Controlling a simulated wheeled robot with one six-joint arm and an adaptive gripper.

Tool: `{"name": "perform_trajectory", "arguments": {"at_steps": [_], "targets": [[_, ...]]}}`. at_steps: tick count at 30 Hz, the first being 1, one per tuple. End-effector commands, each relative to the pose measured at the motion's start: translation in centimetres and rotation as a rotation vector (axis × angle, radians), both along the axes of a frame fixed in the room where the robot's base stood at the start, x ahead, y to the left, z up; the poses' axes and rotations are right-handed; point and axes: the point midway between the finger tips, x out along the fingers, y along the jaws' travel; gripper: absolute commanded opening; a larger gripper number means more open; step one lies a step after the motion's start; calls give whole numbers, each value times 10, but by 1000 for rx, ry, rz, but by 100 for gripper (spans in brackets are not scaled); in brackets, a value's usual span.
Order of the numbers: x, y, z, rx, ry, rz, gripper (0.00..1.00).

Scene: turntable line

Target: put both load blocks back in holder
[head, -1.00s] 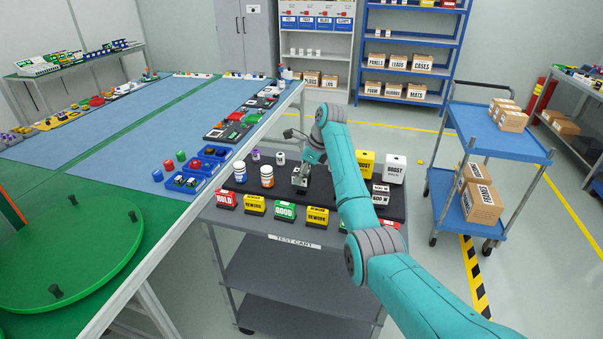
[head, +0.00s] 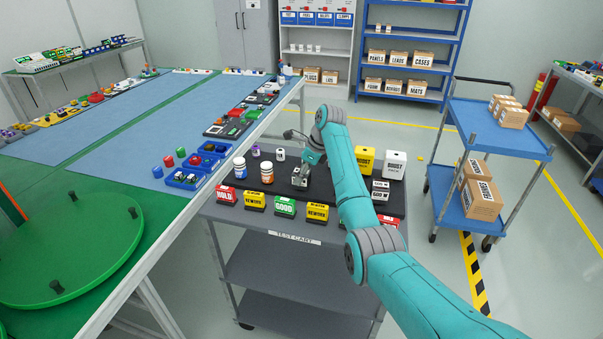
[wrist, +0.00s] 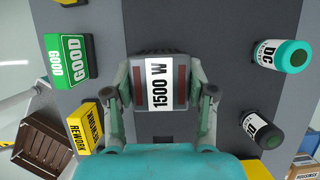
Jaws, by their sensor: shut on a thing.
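A dark load block with a white "1500 W" label (wrist: 159,82) sits between the fingers of my gripper (wrist: 163,100) in the wrist view. My gripper (head: 305,165) is shut on it. In the head view the grey block (head: 300,178) is at or just above the dark top of the test cart; I cannot tell if it touches. Another block, labelled "600 W" (head: 380,192), stands at the right of the cart top, just right of my arm. I cannot make out a holder clearly; my arm hides part of the cart top.
Green "GOOD" (head: 285,207) and yellow "REWORK" (head: 254,202) signs line the cart's front edge. Bottles (head: 267,173) stand left of the gripper. Yellow (head: 365,160) and white (head: 395,164) boost packs stand behind.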

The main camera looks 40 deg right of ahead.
Motion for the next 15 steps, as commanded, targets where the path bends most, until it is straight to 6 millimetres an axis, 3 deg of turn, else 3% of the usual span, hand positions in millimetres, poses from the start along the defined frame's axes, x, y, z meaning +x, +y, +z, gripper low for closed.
{"name": "perform_trajectory", "arguments": {"at_steps": [1, 4, 5, 15], "targets": [[0, 0, 1, 0, -2, 1, 58], [0, 0, 1, -1, -2, 0, 83], [0, 0, 1, -1, -2, 0, 85], [-1, -1, 1, 0, 0, 0, 85]]}}
